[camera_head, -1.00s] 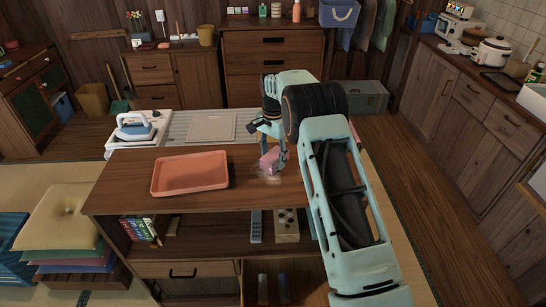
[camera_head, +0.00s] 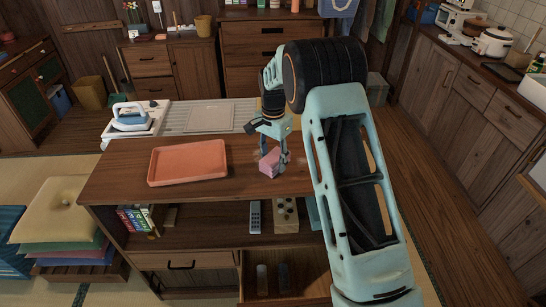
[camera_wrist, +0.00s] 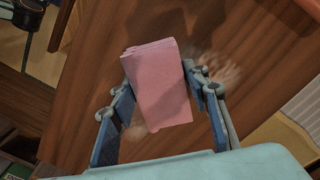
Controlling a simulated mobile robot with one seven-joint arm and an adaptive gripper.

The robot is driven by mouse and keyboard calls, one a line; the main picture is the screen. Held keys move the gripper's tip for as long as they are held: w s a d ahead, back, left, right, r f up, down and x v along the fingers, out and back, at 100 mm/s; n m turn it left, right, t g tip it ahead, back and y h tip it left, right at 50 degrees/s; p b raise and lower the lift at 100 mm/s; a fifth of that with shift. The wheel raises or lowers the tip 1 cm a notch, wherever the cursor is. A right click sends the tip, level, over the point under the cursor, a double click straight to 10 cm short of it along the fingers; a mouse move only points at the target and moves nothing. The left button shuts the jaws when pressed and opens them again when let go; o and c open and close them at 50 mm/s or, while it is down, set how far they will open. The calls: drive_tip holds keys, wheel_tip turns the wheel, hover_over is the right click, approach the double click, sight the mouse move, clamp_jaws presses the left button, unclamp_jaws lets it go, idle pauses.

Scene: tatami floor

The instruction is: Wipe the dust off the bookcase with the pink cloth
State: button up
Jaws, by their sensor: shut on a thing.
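The pink cloth (camera_head: 270,162) is a folded block held at the top of the wooden bookcase (camera_head: 225,185). My gripper (camera_head: 273,152) is shut on the cloth, with one finger on each side of it. In the wrist view the pink cloth (camera_wrist: 160,88) sits between the fingers of my gripper (camera_wrist: 165,100). A pale dust smudge (camera_wrist: 215,68) shows on the wood to the right of the cloth in the wrist view. The cloth is at the top surface; I cannot tell how firmly it touches.
A coral tray (camera_head: 188,163) lies on the bookcase top, left of the cloth. Books (camera_head: 137,218), a remote (camera_head: 255,216) and a box with dark round spots (camera_head: 285,215) are on the shelf below. An iron (camera_head: 131,117) stands behind. The top's front strip is clear.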

sight(265, 155)
drive_tip(key=shift+s+f+b, duration=0.1)
drive_tip(key=shift+s+b, duration=0.45)
drive_tip(key=shift+s, duration=1.45)
drive_tip(key=shift+a, duration=1.35)
drive_tip(key=shift+w+p, duration=1.25)
drive_tip(key=shift+w, duration=2.2)
drive_tip(key=shift+w+p, duration=1.65)
drive_tip(key=shift+w, duration=1.85)
drive_tip(key=shift+r, duration=0.2)
drive_tip(key=shift+r+p, duration=1.75)
drive_tip(key=shift+r, duration=1.2)
drive_tip(key=shift+r+p, duration=1.2)
drive_tip(key=shift+r, duration=0.3)
